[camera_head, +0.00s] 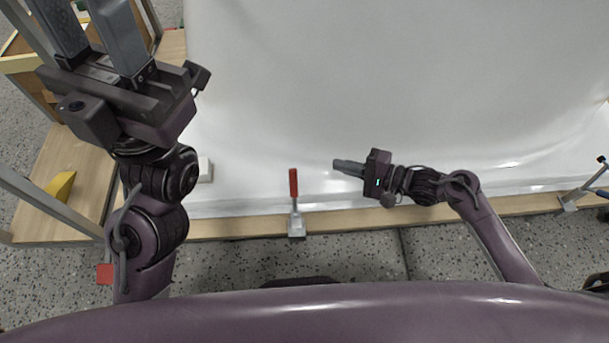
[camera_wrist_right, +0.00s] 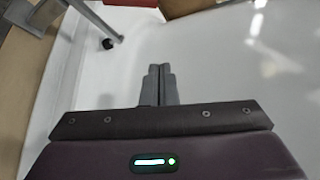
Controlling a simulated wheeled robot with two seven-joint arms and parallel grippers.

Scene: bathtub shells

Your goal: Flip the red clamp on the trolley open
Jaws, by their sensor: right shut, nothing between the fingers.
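The clamp has a red handle (camera_head: 293,182) and a grey metal base (camera_head: 297,226) on the wooden front edge of the trolley (camera_head: 240,228). The handle points away from me, over the white shell. My right gripper (camera_head: 336,164) is shut and empty, a short way right of the handle and apart from it, with its fingers pointing left. In the right wrist view its two fingers (camera_wrist_right: 160,70) are together over white surface.
The white shell (camera_head: 400,80) fills the middle and back. Another metal clamp (camera_head: 578,195) stands on the edge at the far right. A yellow piece (camera_head: 61,186) lies on wood at the left. A black-tipped metal part (camera_wrist_right: 107,43) shows in the wrist view.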

